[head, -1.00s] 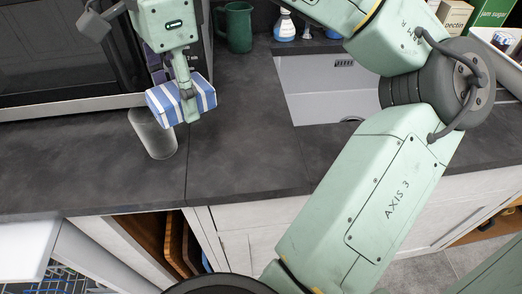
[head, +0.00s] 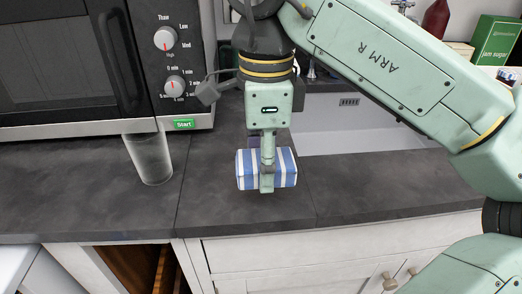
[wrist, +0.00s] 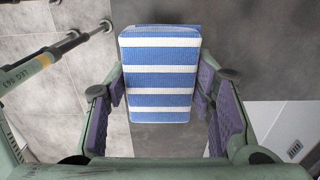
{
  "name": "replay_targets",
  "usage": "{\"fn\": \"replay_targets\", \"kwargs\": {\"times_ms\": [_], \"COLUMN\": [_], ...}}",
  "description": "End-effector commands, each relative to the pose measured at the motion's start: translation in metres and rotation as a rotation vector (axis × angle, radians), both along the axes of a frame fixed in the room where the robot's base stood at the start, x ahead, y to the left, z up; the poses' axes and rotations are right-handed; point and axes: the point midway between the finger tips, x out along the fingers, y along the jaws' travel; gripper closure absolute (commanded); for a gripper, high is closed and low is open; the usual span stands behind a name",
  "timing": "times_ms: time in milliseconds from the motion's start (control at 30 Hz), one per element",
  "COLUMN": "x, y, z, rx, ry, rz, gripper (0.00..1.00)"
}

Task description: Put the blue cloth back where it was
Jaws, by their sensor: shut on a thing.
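The blue cloth (head: 245,170) is a folded bundle with blue and white stripes. In the head view it is over the dark worktop, right of a clear glass and left of the sink. My gripper (head: 267,184) points down and is shut on it, with one finger across its near face. In the wrist view the cloth (wrist: 160,85) sits between both fingers and looks level. Its gap above the worktop is hard to judge.
The clear glass (head: 150,160) stands on the worktop (head: 215,200) in front of the microwave (head: 75,130). The sink (head: 350,135) lies to the right. An open cupboard (head: 130,265) shows below the front edge. A green box (head: 495,42) stands at the back right.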

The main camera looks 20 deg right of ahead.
Motion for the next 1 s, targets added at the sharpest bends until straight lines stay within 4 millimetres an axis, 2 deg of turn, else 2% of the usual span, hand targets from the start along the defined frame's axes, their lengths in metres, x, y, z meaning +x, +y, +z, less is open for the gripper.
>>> {"fn": "replay_targets", "kwargs": {"times_ms": [100, 200, 500, 733, 1000], "x": [0.027, 0.043, 0.066, 0.065, 0.065], "y": [-0.008, -0.013, -0.019, -0.019, -0.019], "z": [0.001, -0.002, -0.005, -0.039, -0.042], "rx": [0.001, 0.0, 0.001, 0.0, 0.0], "ry": [0.001, 0.0, 0.001, 0.0, -0.001], "rz": [0.0, 0.0, 0.001, 0.001, 0.001], "gripper": [0.73, 0.73, 0.73, 0.73, 0.73]}}
